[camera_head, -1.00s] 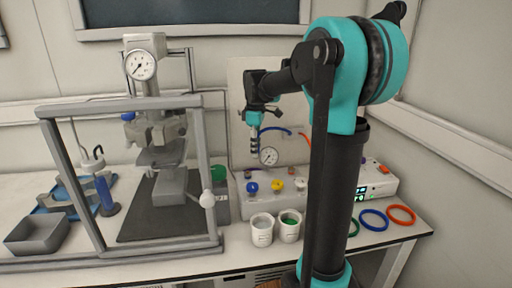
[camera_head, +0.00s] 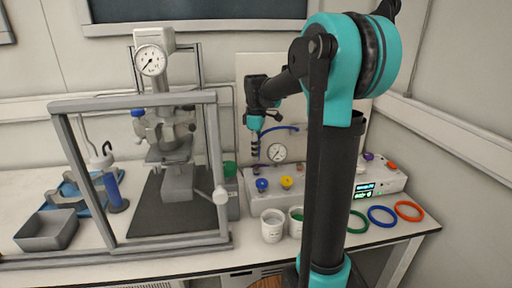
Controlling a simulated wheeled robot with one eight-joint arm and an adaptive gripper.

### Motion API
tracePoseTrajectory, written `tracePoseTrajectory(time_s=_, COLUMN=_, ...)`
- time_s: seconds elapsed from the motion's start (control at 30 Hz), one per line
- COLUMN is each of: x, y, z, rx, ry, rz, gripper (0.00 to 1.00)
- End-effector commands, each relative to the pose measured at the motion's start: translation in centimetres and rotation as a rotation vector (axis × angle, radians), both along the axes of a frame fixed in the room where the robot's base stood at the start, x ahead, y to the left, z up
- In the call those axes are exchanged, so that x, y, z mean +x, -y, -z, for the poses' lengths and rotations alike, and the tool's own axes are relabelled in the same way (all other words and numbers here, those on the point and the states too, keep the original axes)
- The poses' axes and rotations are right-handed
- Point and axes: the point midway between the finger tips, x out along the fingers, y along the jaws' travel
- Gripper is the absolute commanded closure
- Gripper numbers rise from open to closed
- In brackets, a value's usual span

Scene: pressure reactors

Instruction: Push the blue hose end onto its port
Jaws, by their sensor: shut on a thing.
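My gripper (camera_head: 256,158) points down in front of the white back panel, left of the panel's pressure gauge and above the blue knob. It is shut on the blue hose end, which is too small and covered to see clearly. The blue hose (camera_head: 281,128) arcs from beside the gripper to the right and goes behind my arm. I cannot make out the port or whether the hose end touches it.
The white control box (camera_head: 248,184) carries a blue knob (camera_head: 262,185) and a yellow knob (camera_head: 286,182). A white cup (camera_head: 271,228) stands in front. A grey framed press (camera_head: 136,103) stands at left. Green, blue (camera_head: 382,216) and orange rings lie at right.

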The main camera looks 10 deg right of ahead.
Motion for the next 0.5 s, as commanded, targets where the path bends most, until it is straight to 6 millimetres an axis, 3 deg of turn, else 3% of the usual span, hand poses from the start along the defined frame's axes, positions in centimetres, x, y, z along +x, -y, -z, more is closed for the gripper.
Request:
tracePoseTrajectory(time_s=0.2, x=0.0, y=0.0, z=1.8, rx=0.0, ry=0.0, rz=0.0, gripper=1.0)
tracePoseTrajectory(time_s=0.5, x=0.0, y=0.0, z=3.0, rx=0.0, ry=0.0, rz=0.0, gripper=1.0)
